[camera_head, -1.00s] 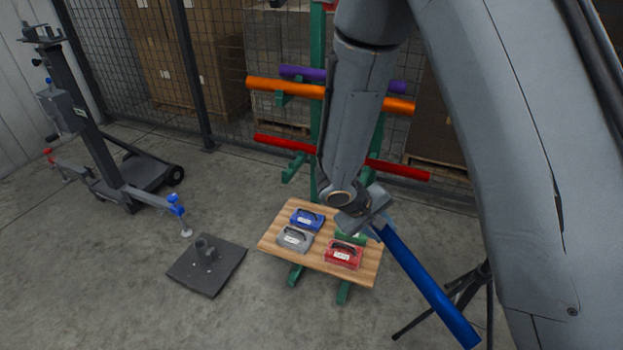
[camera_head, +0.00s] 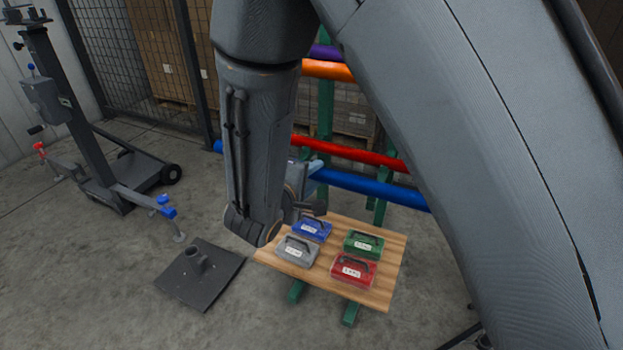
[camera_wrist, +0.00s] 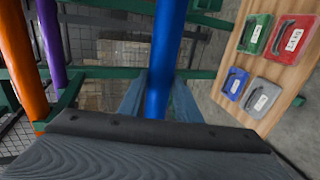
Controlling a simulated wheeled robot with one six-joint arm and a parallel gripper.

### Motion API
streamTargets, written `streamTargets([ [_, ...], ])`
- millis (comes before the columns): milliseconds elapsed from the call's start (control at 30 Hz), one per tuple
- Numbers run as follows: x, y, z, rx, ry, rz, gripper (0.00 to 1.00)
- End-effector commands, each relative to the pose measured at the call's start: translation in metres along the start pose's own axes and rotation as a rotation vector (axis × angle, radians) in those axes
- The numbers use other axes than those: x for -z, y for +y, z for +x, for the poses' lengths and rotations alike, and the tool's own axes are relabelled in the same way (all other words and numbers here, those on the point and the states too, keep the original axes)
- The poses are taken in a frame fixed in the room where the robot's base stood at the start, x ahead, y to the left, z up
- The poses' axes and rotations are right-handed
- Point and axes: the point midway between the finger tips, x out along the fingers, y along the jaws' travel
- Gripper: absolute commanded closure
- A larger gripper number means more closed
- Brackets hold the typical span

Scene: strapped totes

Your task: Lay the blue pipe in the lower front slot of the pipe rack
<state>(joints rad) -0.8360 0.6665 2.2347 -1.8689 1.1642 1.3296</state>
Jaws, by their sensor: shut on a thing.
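The blue pipe (camera_head: 370,187) is held level in front of the green pipe rack (camera_head: 325,108), below and in front of the red pipe (camera_head: 345,150). My gripper (camera_head: 308,180) is shut on it, partly hidden behind my arm. In the wrist view the blue pipe (camera_wrist: 166,55) runs between the two fingers of my gripper (camera_wrist: 158,98). The rack's green arms (camera_wrist: 120,72) show behind it. The orange pipe (camera_head: 330,70) and purple pipe (camera_head: 325,52) lie higher on the rack. I cannot tell whether the blue pipe touches the lower front slot.
A wooden board (camera_head: 392,270) carries blue, grey, green and red cases just below the pipe. A stand with blue and red clamps (camera_head: 85,130) is at left. A dark base plate (camera_head: 200,275) lies on the floor. A mesh fence (camera_head: 150,60) stands behind.

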Motion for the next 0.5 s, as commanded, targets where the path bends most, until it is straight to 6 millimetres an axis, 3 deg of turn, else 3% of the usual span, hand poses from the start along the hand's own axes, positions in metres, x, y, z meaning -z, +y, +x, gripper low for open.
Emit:
streamTargets([
  [500, 0.000, 0.015, 0.042, 0.000, 0.000, -0.001, 1.00],
])
